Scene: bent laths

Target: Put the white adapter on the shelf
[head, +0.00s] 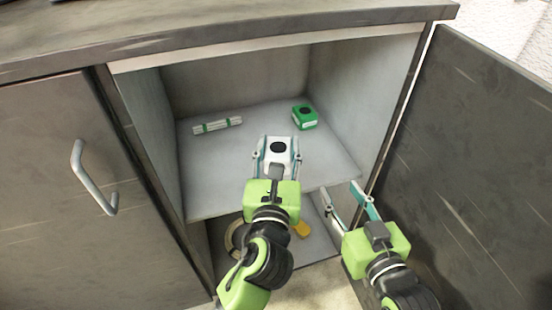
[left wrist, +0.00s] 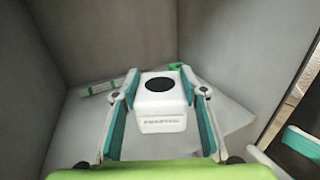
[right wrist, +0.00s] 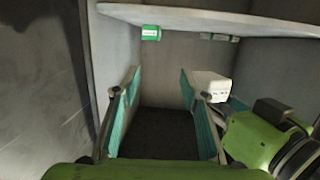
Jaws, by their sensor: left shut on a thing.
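The white adapter (head: 279,151), a small box with a black round spot, is between the fingers of my left gripper (head: 276,156). That gripper is shut on it; the adapter also shows in the left wrist view (left wrist: 163,108). The grey shelf (head: 225,165) is inside the open cabinet. The adapter appears raised clear of the shelf, near its front part; whether it is fully past the front edge I cannot tell. My right gripper (head: 350,205) is open and empty at the cabinet's right front. The right wrist view, which looks upside down, shows the adapter (right wrist: 211,86) too.
A green box (head: 304,117) stands at the shelf's back right. A white bundle with green bands (head: 217,125) lies at the back left. A ring-shaped coil (head: 233,240) and a yellow thing (head: 302,229) are in the lower compartment. The open door (head: 470,150) bounds the right.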

